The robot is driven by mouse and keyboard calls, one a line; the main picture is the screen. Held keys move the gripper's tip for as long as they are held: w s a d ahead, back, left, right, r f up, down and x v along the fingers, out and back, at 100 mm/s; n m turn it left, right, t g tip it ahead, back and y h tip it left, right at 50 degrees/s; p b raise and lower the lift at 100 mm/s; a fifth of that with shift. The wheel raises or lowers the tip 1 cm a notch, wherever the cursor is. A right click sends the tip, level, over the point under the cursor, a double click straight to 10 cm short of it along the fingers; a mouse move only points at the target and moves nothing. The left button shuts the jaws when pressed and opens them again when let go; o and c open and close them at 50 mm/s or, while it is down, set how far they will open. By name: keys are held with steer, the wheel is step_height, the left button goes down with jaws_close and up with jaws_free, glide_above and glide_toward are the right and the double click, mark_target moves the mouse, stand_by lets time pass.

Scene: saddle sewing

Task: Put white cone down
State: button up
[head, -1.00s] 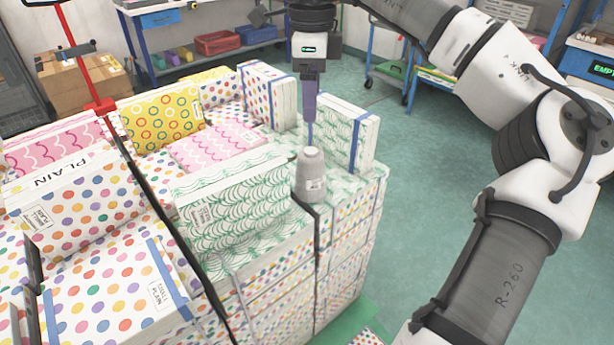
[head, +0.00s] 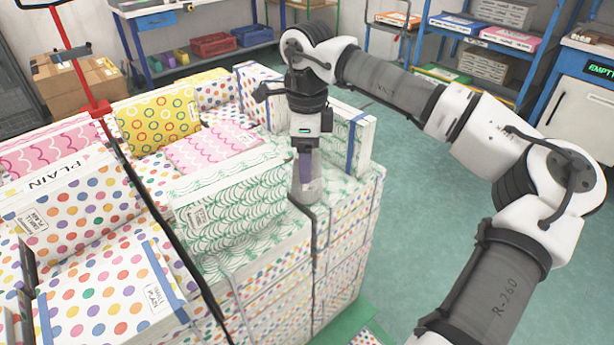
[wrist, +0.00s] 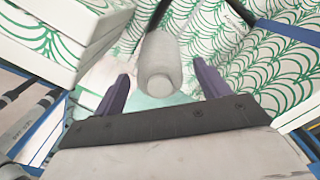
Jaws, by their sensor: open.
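The white cone (head: 309,192), a pale grey-white spool, stands upright on the green-patterned top of the front stack, near its corner. In the wrist view the cone (wrist: 160,62) shows end-on between my gripper's two purple fingers, with a gap on each side. My gripper (head: 305,172) points down over the cone in the head view, its fingers overlapping the cone's upper part. It also shows in the wrist view (wrist: 161,72), open and not closed on the cone. The cone's upper part is partly hidden by the gripper in the head view.
A green-patterned pack (head: 235,200) lies close left of the cone. Another upright pack with a blue band (head: 352,145) stands behind right. Open green floor (head: 430,190) lies to the right.

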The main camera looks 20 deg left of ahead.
steer(key=shift+r, duration=0.1)
steer(key=c, duration=1.6)
